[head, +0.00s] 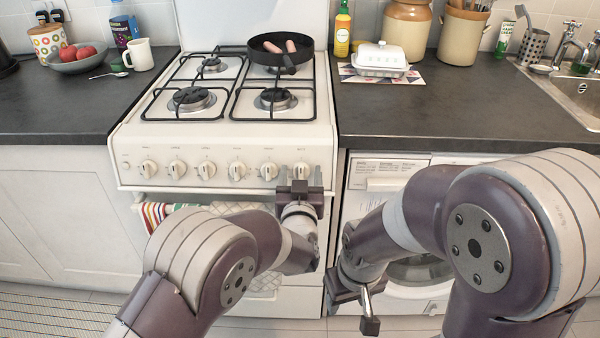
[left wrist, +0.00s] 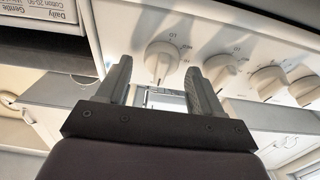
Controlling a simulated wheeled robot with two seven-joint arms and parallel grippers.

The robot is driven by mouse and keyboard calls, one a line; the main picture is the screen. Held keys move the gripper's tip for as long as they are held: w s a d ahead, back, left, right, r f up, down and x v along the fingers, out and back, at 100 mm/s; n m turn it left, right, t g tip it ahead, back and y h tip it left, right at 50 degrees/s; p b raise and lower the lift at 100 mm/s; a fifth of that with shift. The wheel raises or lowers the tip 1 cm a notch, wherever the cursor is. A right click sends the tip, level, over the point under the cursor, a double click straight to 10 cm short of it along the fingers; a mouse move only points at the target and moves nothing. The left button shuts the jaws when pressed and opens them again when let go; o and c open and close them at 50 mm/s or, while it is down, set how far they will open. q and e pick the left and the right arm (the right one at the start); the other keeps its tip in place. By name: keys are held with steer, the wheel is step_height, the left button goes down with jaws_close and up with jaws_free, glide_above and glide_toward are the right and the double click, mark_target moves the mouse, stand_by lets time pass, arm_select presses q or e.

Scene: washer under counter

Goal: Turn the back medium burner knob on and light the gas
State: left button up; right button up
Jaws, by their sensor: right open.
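The white cooker's front panel (head: 220,152) carries several knobs in a row. My left gripper (head: 300,176) is at the rightmost knob (head: 301,167), which it partly hides. In the left wrist view, that knob (left wrist: 162,58) shows between the two spread fingertips (left wrist: 160,70), apparently just beyond them; contact cannot be told. The back left burner (head: 213,64) is bare. The black pan (head: 262,55) with sausages covers the back right burner. No flame shows. My right gripper (head: 352,308) is open and empty, low in front of the washer.
The washer (head: 385,175) stands under the counter right of the cooker. A striped towel (head: 157,212) hangs at the oven front beside my left arm. A white butter dish (head: 380,58) sits on the right counter, and a fruit bowl (head: 76,62) on the left counter.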

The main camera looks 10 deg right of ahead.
arm_select(q)
steer(key=c, duration=1)
steer(key=shift+c, duration=0.2)
steer(key=shift+n, duration=0.4)
steer(key=n+y+b, duration=0.1)
steer(key=n, duration=0.2)
steer(key=shift+f, duration=0.1)
steer(key=n+y, duration=0.1)
steer(key=n, duration=0.2)
steer(key=n+b, duration=0.1)
steer(key=n, duration=0.1)
steer(key=shift+n+y, duration=0.4)
steer(key=n+g+y, duration=0.1)
steer(key=n, duration=0.4)
steer(key=shift+a+b, duration=0.1)
steer(key=shift+b, duration=0.3)
steer(key=n+g+y, duration=0.1)
steer(key=n, duration=0.4)
steer(key=shift+n, duration=0.4)
